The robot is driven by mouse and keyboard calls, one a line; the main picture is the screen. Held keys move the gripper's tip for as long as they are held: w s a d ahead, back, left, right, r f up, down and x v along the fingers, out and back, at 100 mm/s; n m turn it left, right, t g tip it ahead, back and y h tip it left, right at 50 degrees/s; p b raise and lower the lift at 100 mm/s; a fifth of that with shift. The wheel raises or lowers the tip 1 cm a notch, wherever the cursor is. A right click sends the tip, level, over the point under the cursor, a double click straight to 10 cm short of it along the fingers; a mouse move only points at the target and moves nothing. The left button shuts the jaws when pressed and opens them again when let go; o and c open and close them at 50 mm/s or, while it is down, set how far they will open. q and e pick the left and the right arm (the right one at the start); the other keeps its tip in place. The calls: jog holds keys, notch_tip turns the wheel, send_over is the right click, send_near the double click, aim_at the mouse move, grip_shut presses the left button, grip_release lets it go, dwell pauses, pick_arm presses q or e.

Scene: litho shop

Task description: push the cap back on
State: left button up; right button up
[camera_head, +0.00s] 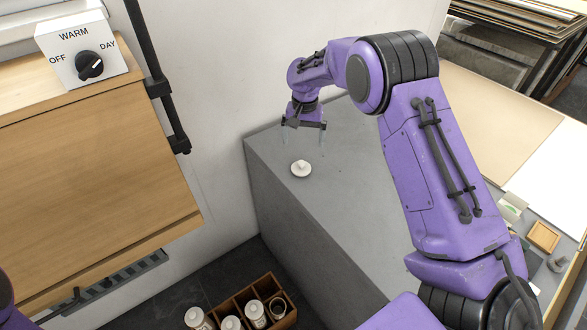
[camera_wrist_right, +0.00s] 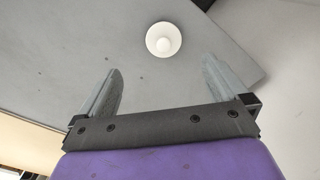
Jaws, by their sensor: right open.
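A small round white cap (camera_head: 301,168) with a raised knob lies on the grey counter top (camera_head: 335,215), near its left back corner. It also shows in the right wrist view (camera_wrist_right: 163,40), beyond and between the fingertips. My right gripper (camera_head: 304,140) is open and empty above the counter, just behind the cap and apart from it. Its two fingers also show spread in the right wrist view (camera_wrist_right: 160,78). White bottles (camera_head: 231,322) stand in a wooden crate at the bottom; one container (camera_head: 278,307) there shows an open, dark top. My left gripper is not in view.
A wooden crate (camera_head: 242,299) with several compartments sits low beside the counter. A small wooden tray (camera_head: 543,237) is at the right. The counter around the cap is clear.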

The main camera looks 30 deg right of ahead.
aim_at(301, 162)
jog(key=shift+w+f, duration=0.15)
jog(key=shift+f, duration=0.5)
notch_tip(301, 162, down, 5)
jog(key=shift+w+f, duration=0.1)
jog(key=shift+w, duration=0.05)
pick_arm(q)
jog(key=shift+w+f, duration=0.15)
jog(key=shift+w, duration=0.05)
pick_arm(e)
jog(key=f+p, duration=0.1)
jog(key=f, duration=0.1)
jog(key=f+p, duration=0.1)
jog(key=f, duration=0.1)
jog(key=shift+w+f, duration=0.2)
jog(key=shift+f, duration=0.35)
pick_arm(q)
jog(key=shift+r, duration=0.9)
